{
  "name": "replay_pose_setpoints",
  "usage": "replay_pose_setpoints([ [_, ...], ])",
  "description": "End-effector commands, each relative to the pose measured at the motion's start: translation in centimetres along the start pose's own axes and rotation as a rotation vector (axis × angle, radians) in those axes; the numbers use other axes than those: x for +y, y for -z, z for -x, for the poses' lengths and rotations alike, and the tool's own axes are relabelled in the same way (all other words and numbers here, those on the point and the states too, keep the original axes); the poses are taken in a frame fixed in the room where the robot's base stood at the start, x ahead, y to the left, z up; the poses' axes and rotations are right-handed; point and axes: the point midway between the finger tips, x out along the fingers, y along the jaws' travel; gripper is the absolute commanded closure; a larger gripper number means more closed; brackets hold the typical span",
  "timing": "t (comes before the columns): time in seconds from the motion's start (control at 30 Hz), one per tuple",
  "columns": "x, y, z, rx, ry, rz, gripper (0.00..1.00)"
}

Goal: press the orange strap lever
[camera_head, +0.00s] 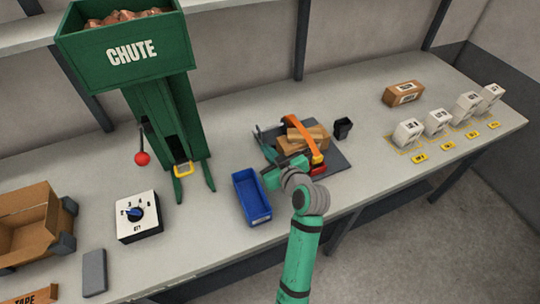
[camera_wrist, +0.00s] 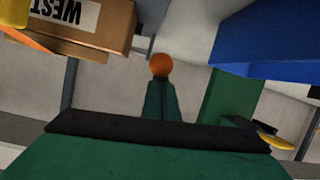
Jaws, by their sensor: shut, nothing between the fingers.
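The strapping station (camera_head: 339,157) is a dark plate mid-table in the head view, with a brown box (camera_head: 316,133) on it. An orange bar (camera_head: 296,130) arches over the box and ends in a yellow-orange tip beside a red part. My gripper (camera_head: 272,179) is at the station's near-left edge, partly hidden by my wrist. In the wrist view its teal fingers (camera_wrist: 161,100) are shut and empty. An orange round knob (camera_wrist: 160,65) shows just beyond the fingertips; I cannot tell if they touch. The box (camera_wrist: 90,22), marked WEST, is at upper left.
A blue bin (camera_head: 251,196) stands close left of my gripper. A black cup (camera_head: 343,128) is right of the station. The green chute (camera_head: 165,110), a dial box (camera_head: 138,215) and an open carton (camera_head: 30,225) stand left. White blocks (camera_head: 437,121) line the right.

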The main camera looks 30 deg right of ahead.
Motion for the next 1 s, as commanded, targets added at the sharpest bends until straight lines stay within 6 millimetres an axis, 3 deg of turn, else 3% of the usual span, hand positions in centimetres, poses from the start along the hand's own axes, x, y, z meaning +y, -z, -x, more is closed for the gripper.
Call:
replay_pose_setpoints([
  [0.07, 0.0, 1.8, -0.1, 0.012, -0.001, 0.004, 1.00],
  [0.4, 0.4, 1.1, 6.7, 0.012, -0.011, 0.001, 1.00],
  [0.6, 0.4, 1.0, 9.3, 0.013, -0.012, 0.001, 1.00],
  [1.0, 0.0, 1.1, 10.0, 0.015, -0.003, 0.004, 1.00],
])
